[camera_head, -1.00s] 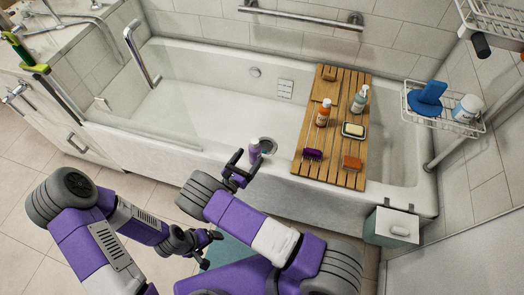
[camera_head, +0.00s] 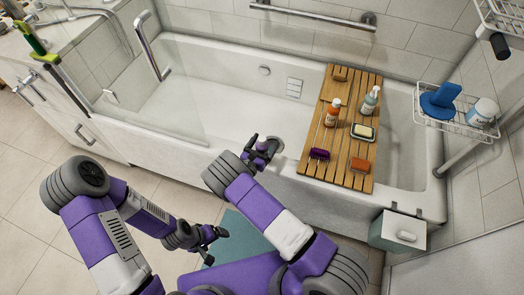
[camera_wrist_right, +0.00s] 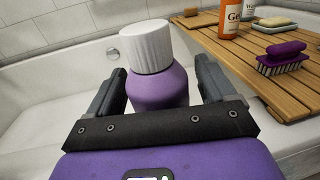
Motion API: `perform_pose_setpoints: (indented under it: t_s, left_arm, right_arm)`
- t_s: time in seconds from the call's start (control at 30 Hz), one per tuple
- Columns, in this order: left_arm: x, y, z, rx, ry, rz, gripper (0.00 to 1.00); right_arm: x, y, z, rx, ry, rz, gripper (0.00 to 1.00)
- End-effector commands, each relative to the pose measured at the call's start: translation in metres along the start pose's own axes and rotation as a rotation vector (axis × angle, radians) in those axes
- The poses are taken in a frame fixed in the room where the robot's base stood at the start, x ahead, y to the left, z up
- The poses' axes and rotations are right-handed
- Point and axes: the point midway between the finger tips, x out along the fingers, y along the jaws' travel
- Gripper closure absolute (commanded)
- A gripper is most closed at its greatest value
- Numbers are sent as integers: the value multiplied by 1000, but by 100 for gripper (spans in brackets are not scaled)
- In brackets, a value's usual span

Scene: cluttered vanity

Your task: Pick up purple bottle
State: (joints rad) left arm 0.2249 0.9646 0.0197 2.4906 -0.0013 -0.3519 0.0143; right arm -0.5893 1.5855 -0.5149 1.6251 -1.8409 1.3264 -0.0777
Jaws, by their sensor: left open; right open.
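The purple bottle (camera_wrist_right: 158,90) with a ribbed white cap (camera_wrist_right: 146,46) stands between the fingers of my right gripper (camera_wrist_right: 160,75) in the right wrist view. One finger is on each side, and the gripper is open; a gap shows beside the bottle. In the head view my right gripper (camera_head: 262,147) is at the tub's front rim and hides most of the bottle. My left gripper (camera_head: 216,246) is open and empty, low over the floor in front of the tub.
A wooden rack (camera_head: 338,125) lies across the white tub (camera_head: 180,115) to the right, holding a purple brush (camera_head: 320,154), an orange bottle (camera_head: 332,111), soap (camera_head: 362,132) and other items. A glass screen (camera_head: 160,75) stands at the left.

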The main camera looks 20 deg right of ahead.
Motion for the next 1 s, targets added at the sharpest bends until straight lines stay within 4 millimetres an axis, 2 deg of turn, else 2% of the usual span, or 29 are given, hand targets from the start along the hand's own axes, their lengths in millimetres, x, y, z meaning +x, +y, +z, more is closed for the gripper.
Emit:
perform_pose_setpoints:
  t_s: [0.1, 0.57, 0.77, 0.87, 1.0]
  left_arm:
    - [0, 0, 0, 0, 0, 0, 11]
    - [0, 0, 0, 0, 0, 0, 11]
    - [-1, 0, 0, 0, 0, 0, 11]
    - [-6, 2, 0, 0, 0, 0, 11]
    - [-17, 6, 1, 0, 0, 0, 11]
  right_arm:
    - [0, 0, 0, 0, 0, 0, 16]
    - [0, 0, 1, 0, -1, 0, 86]
    - [-1, 0, 3, 0, -1, 0, 86]
    - [0, 1, 14, 1, -2, 1, 86]
    - [0, 0, 42, 3, -3, 1, 86]
